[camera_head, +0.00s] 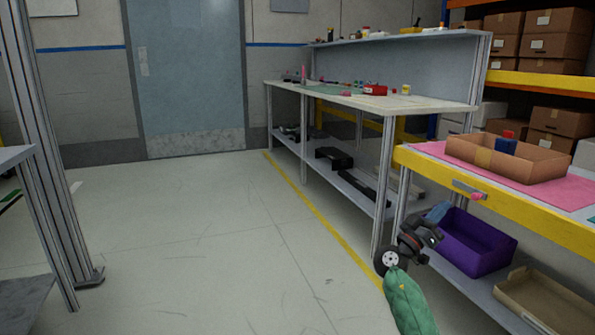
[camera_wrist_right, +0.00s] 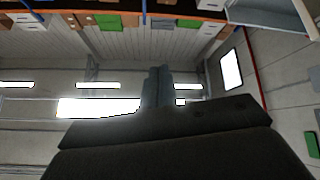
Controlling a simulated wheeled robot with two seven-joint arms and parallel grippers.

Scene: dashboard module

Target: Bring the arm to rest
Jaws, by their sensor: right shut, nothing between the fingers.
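My right arm, in a green sleeve (camera_head: 408,303), comes in at the bottom right of the head view. Its dark wrist ends in my right gripper (camera_head: 438,211), whose blue-grey fingers point up and away beside the yellow-edged workbench. In the right wrist view the two fingers of the right gripper (camera_wrist_right: 157,86) stand together, shut with nothing between them. That view looks up towards the ceiling and its lights. My left gripper and left arm are not in view.
A yellow-edged workbench (camera_head: 560,229) stands close at the right, with a cardboard tray (camera_head: 515,163) on top. A purple bin (camera_head: 470,243) and a tan tray (camera_head: 545,300) sit on its lower shelf. A long bench (camera_head: 430,103) stands behind. The floor (camera_head: 210,240) is clear.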

